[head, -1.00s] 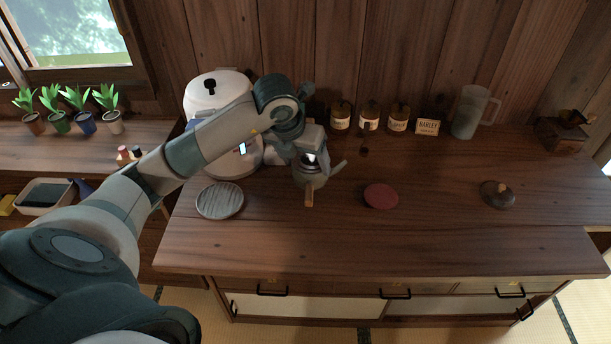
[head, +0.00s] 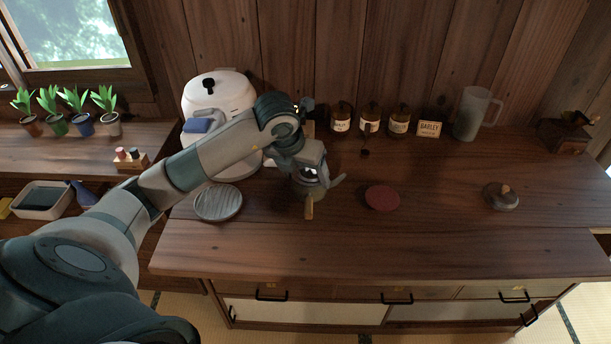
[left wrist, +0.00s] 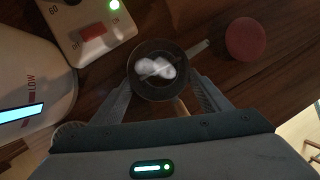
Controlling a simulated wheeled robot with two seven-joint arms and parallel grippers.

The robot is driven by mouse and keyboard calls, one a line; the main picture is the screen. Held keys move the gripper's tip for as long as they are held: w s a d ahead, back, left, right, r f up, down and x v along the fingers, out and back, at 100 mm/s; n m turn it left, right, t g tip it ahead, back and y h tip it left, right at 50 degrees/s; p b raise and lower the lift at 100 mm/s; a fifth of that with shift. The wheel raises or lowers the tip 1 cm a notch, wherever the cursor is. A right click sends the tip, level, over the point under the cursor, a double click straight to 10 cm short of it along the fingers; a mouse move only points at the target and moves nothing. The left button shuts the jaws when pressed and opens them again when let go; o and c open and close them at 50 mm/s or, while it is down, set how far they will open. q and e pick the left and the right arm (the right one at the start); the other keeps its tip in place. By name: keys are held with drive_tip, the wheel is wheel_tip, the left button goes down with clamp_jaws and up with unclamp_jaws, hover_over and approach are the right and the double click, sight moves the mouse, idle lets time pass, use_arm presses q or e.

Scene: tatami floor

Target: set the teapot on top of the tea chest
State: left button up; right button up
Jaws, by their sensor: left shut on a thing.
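The teapot (head: 311,192) is a small grey pot with a spout pointing right and a wooden handle pointing toward the front. It is over the left-middle of the dark wooden counter. My left gripper (head: 310,178) is shut on it from above. In the left wrist view, the fingers flank the round open-topped teapot (left wrist: 154,84), with something white showing inside. I cannot tell whether its base touches the counter. A small dark wooden box (head: 563,136) at the far right may be the tea chest, but I cannot be sure. My right gripper is not in view.
A grey round plate (head: 218,203), a dark red disc (head: 382,198) and a dark lid with a wooden knob (head: 501,196) lie on the counter (head: 430,250). Labelled jars (head: 370,119), a clear pitcher (head: 474,113) and a white cooker (head: 218,90) stand behind.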

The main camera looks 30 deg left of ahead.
use_arm(q)
drive_tip(key=o, duration=1.5)
drive_tip(key=b+v, duration=0.1)
drive_tip(key=v, duration=1.1)
drive_tip(key=shift+r, duration=0.1)
